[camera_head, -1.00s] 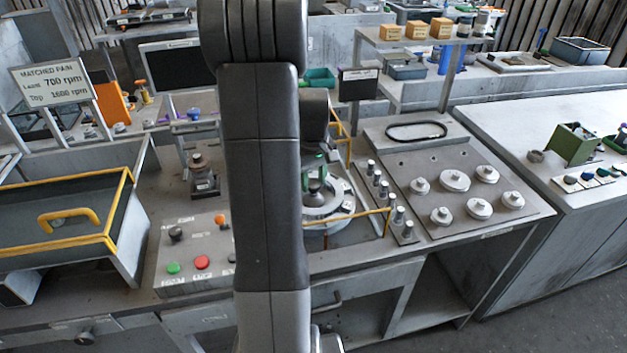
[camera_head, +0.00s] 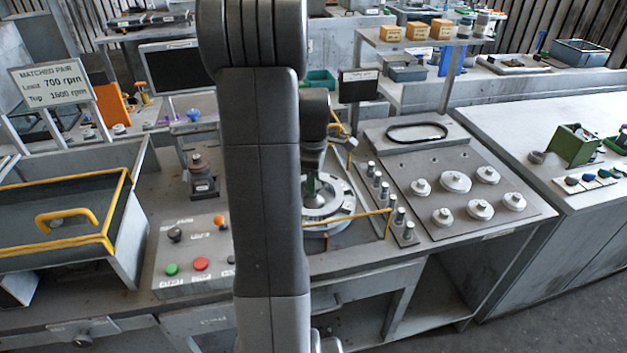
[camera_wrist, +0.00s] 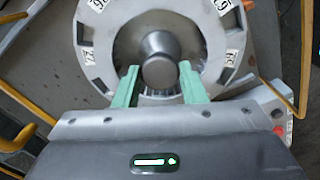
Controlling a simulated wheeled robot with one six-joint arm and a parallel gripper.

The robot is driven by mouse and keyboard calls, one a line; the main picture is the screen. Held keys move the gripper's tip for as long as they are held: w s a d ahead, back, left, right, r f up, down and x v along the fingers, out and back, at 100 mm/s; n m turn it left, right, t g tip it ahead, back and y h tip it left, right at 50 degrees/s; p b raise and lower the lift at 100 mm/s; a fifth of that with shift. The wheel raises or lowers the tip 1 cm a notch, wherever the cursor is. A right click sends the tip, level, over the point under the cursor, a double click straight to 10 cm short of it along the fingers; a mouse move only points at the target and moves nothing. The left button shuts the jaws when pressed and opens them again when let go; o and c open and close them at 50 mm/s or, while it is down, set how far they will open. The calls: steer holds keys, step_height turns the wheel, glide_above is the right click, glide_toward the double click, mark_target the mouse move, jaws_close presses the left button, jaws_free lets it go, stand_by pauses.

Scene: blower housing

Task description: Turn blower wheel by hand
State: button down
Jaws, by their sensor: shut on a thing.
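The blower wheel (camera_wrist: 88,50) is a grey metal ring with dark slots and white number labels, seen from above in the wrist view. A round grey hub knob (camera_wrist: 158,68) stands at its centre. My gripper (camera_wrist: 158,80) has green fingers, one on each side of the knob, and is shut on it. In the head view the wheel (camera_head: 340,205) sits on the bench right of my arm.
A yellow rail (camera_head: 350,217) runs close around the wheel. A control box with red and green buttons (camera_head: 192,262) stands to the left. A row of small metal posts (camera_head: 384,190) and a plate with round weights (camera_head: 455,182) lie to the right.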

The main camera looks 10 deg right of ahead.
steer(key=shift+n, duration=0.4)
steer(key=c, duration=0.9)
jaws_free()
step_height(320, 180, up, 14)
steer(key=shift+b, duration=0.45)
steer(key=shift+f, duration=0.1)
step_height(320, 180, down, 14)
steer(key=shift+r+p, duration=0.1)
steer(key=shift+p, duration=0.35)
steer(key=shift+r, duration=0.1)
